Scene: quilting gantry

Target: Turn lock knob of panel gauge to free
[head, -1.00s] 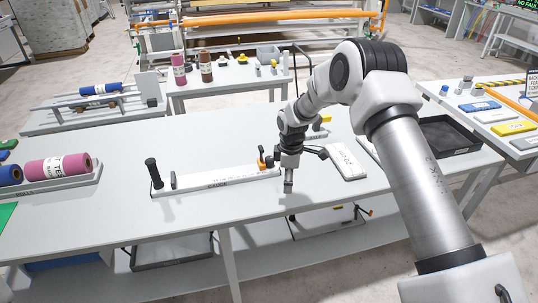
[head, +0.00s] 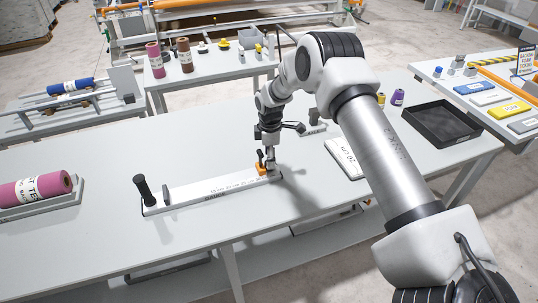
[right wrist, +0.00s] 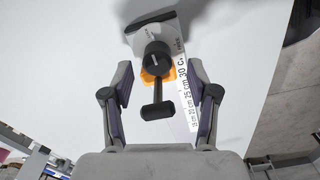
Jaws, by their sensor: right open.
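The panel gauge (head: 215,189) is a long white ruler lying on the table, with an upright black handle (head: 142,189) at its left end. At its right end is an orange part (head: 261,169). In the right wrist view, the dark lock knob (right wrist: 157,58) sits over the orange part (right wrist: 148,76), with a black lever (right wrist: 158,95) pointing toward the bottom of the picture. My right gripper (head: 270,160) is above this end, and its open fingers (right wrist: 160,88) stand on either side of the lever, apart from it. My left gripper is not in view.
The table (head: 90,245) is clear in front of the gauge. A white labelled block (head: 345,158) and a black tray (head: 440,124) lie to the right. A pink roll (head: 38,189) rests in a holder at the left.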

